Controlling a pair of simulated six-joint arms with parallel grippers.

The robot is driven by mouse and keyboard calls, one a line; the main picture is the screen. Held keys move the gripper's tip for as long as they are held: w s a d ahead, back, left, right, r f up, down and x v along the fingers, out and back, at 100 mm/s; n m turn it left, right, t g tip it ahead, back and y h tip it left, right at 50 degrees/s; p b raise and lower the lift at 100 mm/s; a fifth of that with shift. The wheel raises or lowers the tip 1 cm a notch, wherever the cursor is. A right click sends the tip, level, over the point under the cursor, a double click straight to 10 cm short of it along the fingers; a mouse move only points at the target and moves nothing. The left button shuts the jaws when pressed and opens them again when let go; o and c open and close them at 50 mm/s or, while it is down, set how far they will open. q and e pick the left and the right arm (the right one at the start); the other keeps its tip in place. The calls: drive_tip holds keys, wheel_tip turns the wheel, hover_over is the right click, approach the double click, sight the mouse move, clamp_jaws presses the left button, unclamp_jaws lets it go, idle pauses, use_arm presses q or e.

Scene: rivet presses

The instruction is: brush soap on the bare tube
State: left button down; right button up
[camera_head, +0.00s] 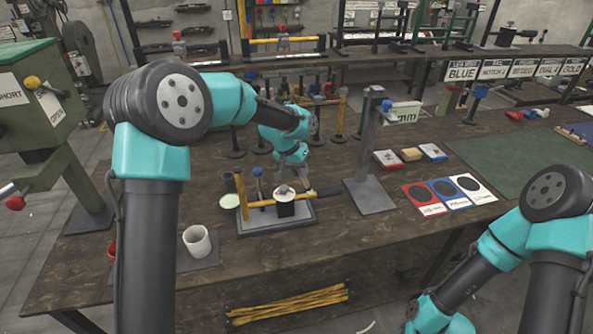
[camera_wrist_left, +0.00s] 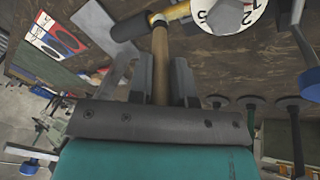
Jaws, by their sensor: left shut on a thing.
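My left gripper (camera_head: 296,178) is over the middle of the work stand. In the left wrist view its two fingers (camera_wrist_left: 161,75) are shut on a wooden handle (camera_wrist_left: 160,52), which I take to be the brush's. The far end of the handle meets the yellow tube (camera_wrist_left: 178,12); the bristles cannot be made out. In the head view the yellow tube (camera_head: 262,203) lies across the grey stand (camera_head: 295,221), with a black sleeve (camera_wrist_left: 130,28) at one end. A pale green round dish (camera_head: 230,201), perhaps the soap, is left of the stand. My right gripper is out of view.
A white dial (camera_wrist_left: 228,14) sits close beside the handle. A blue-topped post (camera_head: 258,175) stands behind the tube. A white cup (camera_head: 197,242) is front left. A grey column (camera_head: 370,150) and colored cards (camera_head: 450,192) are to the right. The front right of the bench is clear.

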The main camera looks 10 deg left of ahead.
use_arm(q)
drive_tip(key=shift+s+a, duration=0.3)
drive_tip(key=shift+a, duration=0.35)
drive_tip(key=shift+s+a, duration=0.3)
drive_tip(key=shift+a, duration=0.3)
drive_tip(key=shift+w+d, duration=0.1)
drive_tip(key=shift+d, duration=0.05)
drive_tip(key=shift+w+d, duration=0.3)
drive_tip(key=shift+d, duration=0.3)
drive_tip(key=shift+w+d, duration=0.25)
drive_tip(key=shift+d, duration=0.3)
drive_tip(key=shift+s+a, duration=0.35)
drive_tip(key=shift+a, duration=0.3)
drive_tip(key=shift+s+a, duration=0.3)
drive_tip(key=shift+a, duration=0.35)
drive_tip(key=shift+w+d, duration=0.3)
drive_tip(key=shift+d, duration=0.25)
drive_tip(key=shift+w+d, duration=0.25)
drive_tip(key=shift+d, duration=0.3)
drive_tip(key=shift+w+d+r, duration=0.1)
drive_tip(key=shift+d+r, duration=0.05)
drive_tip(key=shift+r, duration=0.45)
drive_tip(key=shift+w+d+r, duration=0.1)
drive_tip(key=shift+d+r, duration=0.05)
drive_tip(key=shift+r, duration=3.25)
drive_tip(key=shift+f, duration=0.1)
